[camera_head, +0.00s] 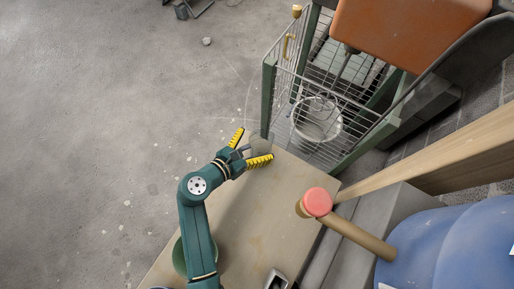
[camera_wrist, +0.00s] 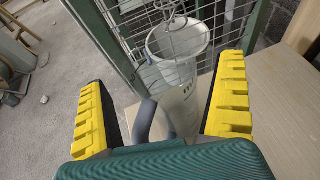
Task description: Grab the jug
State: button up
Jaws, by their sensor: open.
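A pale, translucent jug (camera_wrist: 184,106) stands at the far end of the bench, in front of the wire cage. Its grey curved handle (camera_wrist: 146,118) faces me. In the wrist view the jug lies between my gripper's (camera_wrist: 163,85) two yellow-padded fingers, with a gap to each. In the head view my gripper (camera_head: 256,144) is open at the bench's far edge, around or just short of the jug. The jug is faint there, and its base is hidden in the wrist view. I cannot tell whether the fingers touch it.
A green-framed wire cage (camera_head: 284,85) stands just beyond the bench (camera_head: 247,217). A white bucket (camera_head: 318,119) is inside it. A wooden piece with a pink end (camera_head: 317,202) and a blue object (camera_head: 440,250) are to the right. Open concrete floor lies left.

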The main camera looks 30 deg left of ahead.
jog(key=shift+x, duration=0.9)
jog(key=shift+r, duration=0.1)
jog(key=c, duration=1.2)
jog(key=shift+c, duration=0.2)
jog(key=shift+r, duration=0.1)
